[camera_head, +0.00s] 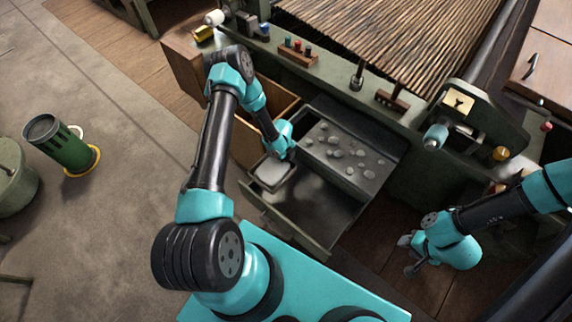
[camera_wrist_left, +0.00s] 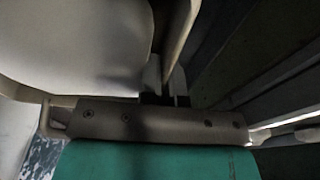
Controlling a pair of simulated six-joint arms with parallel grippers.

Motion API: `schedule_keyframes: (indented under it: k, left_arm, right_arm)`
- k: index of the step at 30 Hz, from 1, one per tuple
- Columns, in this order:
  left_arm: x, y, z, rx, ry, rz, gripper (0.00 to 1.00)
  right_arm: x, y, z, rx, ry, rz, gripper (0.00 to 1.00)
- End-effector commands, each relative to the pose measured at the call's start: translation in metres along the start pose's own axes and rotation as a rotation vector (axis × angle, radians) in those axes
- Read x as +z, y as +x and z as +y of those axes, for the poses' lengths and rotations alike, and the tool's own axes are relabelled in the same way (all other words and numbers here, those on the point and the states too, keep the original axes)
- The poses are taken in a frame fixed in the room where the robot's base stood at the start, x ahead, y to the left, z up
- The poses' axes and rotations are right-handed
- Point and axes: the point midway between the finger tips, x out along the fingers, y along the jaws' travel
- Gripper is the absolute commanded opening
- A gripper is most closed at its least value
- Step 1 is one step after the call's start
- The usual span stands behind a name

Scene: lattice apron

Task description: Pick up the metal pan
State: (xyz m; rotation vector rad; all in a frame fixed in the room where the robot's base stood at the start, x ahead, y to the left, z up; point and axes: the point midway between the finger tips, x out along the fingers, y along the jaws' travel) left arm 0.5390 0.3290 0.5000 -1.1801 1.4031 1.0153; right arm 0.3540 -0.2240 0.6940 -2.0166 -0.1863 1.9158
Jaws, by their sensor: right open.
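The metal pan (camera_head: 270,174) is a small, light grey, shallow pan at the left end of the open drawer unit in the head view. My left gripper (camera_head: 284,154) reaches down at its back right edge. In the left wrist view the pan's pale inside (camera_wrist_left: 75,45) fills the upper left, and its rim runs between the close-set fingertips (camera_wrist_left: 165,82), which look shut on it. Whether the pan is clear of the surface under it cannot be told. My right gripper (camera_head: 408,256) is open and empty at the right, above the brown wooden floor.
The open metal drawer (camera_head: 325,205) lies just right of the pan. A grey tray (camera_head: 372,157) with several pebbles sits behind it. A wooden box (camera_head: 247,140) stands behind the pan. A green canister (camera_head: 68,150) stands on the floor at far left.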

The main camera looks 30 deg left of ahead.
Motion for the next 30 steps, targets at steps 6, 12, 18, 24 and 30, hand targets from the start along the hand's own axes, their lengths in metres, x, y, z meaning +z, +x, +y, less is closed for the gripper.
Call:
schedule_keyframes:
  k: [6,12,18,24,30]
  left_arm:
    - [-0.0025,-0.0139,0.0002,0.0,-0.001,0.0,0.0]
    - [-0.0026,-0.0145,0.0004,0.001,0.0,0.001,0.0]
    - [-0.0025,-0.0144,0.0002,0.0,0.0,0.0,0.0]
    - [-0.0024,-0.0143,0.0002,0.0,0.0,0.0,0.0]
    - [-0.0023,-0.0143,0.0002,0.0,0.0,0.0,0.0]
  right_arm:
    - [0.0,0.0,0.0,0.0,0.0,0.0,0.43]
    - [0.0,0.0,0.0,0.0,0.0,0.0,0.43]
    - [0.0,0.0,0.0,0.0,0.0,0.0,0.43]
    - [0.0,0.0,0.0,0.0,0.0,0.0,0.43]
    - [0.0,0.0,0.0,0.0,0.0,0.0,0.43]
